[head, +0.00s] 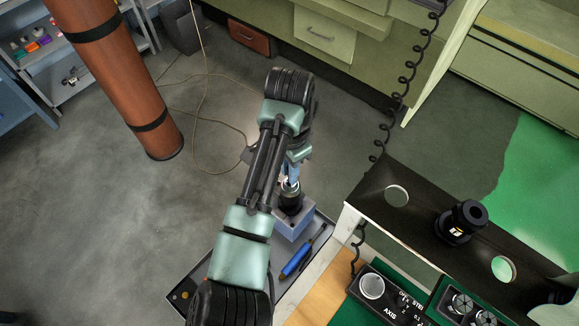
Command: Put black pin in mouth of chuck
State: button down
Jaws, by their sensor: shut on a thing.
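My gripper (292,173) points down at the centre of the head view, partly hidden by my own arm. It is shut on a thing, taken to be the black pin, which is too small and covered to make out. Right below the fingers is the chuck (290,197), dark with a silvery upper part, upright on a blue-grey block (294,226). The fingertips are very close above the chuck's top. I cannot tell whether the pin is in its mouth or above it.
The block stands on a grey tray (322,243) with a blue-handled tool (296,262). To the right are a black panel with holes (420,232), a black knob-like part (462,222) and a control box (385,297). A brown hanging cylinder (125,85) is upper left.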

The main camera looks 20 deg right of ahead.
jog(key=shift+f+b, duration=0.5)
jog(key=shift+f, duration=0.45)
dwell(0.3)
dwell(0.4)
jog(key=c, duration=0.7)
grip_release()
jog(key=shift+c, duration=0.2)
notch_tip(320, 180, up, 13)
jog(key=p, duration=0.2)
